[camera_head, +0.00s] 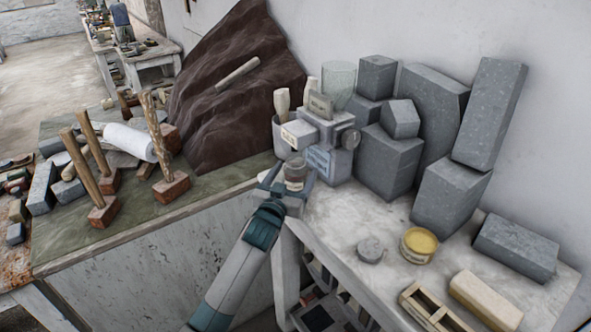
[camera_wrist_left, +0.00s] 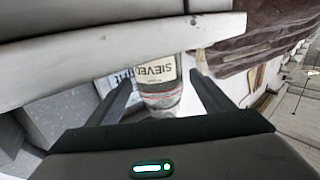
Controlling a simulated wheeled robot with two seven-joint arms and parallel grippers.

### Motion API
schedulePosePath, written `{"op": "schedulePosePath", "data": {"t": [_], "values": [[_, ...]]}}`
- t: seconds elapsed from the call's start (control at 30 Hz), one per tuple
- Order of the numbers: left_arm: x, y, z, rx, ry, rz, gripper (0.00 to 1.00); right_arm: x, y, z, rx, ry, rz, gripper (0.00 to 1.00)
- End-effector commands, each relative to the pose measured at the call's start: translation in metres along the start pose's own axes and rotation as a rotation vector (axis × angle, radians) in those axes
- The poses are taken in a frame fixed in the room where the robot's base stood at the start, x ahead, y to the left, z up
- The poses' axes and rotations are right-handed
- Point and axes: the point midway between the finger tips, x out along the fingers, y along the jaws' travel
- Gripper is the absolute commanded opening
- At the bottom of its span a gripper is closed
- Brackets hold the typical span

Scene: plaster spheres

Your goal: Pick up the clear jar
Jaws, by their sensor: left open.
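The clear jar (camera_head: 295,171) stands near the front left corner of the white worktable, with dark contents and a pale label. In the left wrist view the jar (camera_wrist_left: 160,85) shows close up, its label reading like "SIEVED" upside down. My left gripper (camera_head: 288,183) is open at the jar. In the wrist view its two dark fingers (camera_wrist_left: 165,98) reach to either side of the jar, with visible gaps. I cannot tell whether either finger touches it. My right gripper is in neither view.
Grey stone blocks (camera_head: 388,160) crowd the wall. A yellow tin (camera_head: 419,244) stands at right. The table's front edge (camera_head: 335,262) lies close to my arm.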

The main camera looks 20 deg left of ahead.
Motion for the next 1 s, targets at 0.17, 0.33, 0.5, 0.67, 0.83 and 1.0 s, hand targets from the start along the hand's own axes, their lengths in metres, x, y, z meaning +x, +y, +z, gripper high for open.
{"op": "schedulePosePath", "data": {"t": [0.17,0.33,0.5,0.67,0.83,1.0], "values": [[0.0115,0.0,0.0002,0.001,-0.001,0.0,0.74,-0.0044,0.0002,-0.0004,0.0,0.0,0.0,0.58],[0.0124,0.0001,0.0007,0.001,0.0,0.0,0.74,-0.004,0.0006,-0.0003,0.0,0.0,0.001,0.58],[0.0122,0.0,0.0006,0.001,0.0,0.0,0.74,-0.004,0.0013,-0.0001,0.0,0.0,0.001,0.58],[0.0122,0.0,0.0006,0.0,0.0,0.0,0.74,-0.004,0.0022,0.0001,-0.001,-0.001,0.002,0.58],[0.0121,0.0,0.0006,0.0,0.0,0.0,0.34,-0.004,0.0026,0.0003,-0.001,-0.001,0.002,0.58],[0.0122,0.0,-0.0002,0.0,0.002,0.0,0.2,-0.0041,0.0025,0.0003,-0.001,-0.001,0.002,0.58]]}}
